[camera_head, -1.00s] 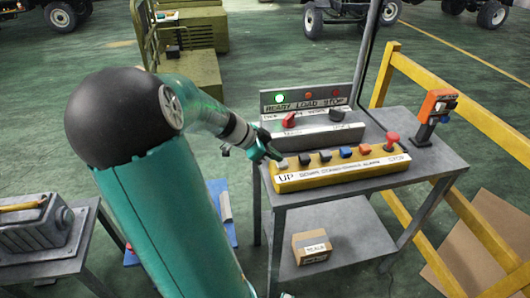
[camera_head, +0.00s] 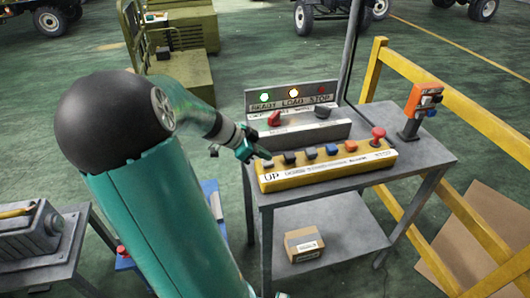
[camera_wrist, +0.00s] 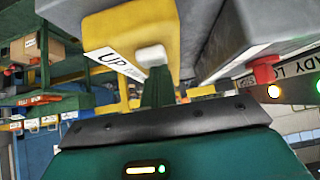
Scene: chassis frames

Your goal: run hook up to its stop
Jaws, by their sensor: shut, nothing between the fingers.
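The yellow control box (camera_head: 330,171) lies on the grey stand, with a row of several buttons on top. The pale UP button (camera_head: 268,164) is at its left end, above the printed word UP. My gripper (camera_head: 259,154) is shut and empty, its fingertips at the UP button. In the wrist view the shut fingers (camera_wrist: 158,88) meet the lower edge of the pale UP button (camera_wrist: 152,56); how far it is pressed I cannot tell. The READY lamp (camera_head: 264,98) glows green and the LOAD lamp (camera_head: 293,93) glows bright. The hook is not in view.
Behind the yellow box stands a grey panel with a red knob (camera_head: 275,118) and a dark knob (camera_head: 323,111). A red mushroom button (camera_head: 378,133) is at the box's right end. An orange device (camera_head: 424,100) stands at right, before a yellow railing (camera_head: 470,110).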

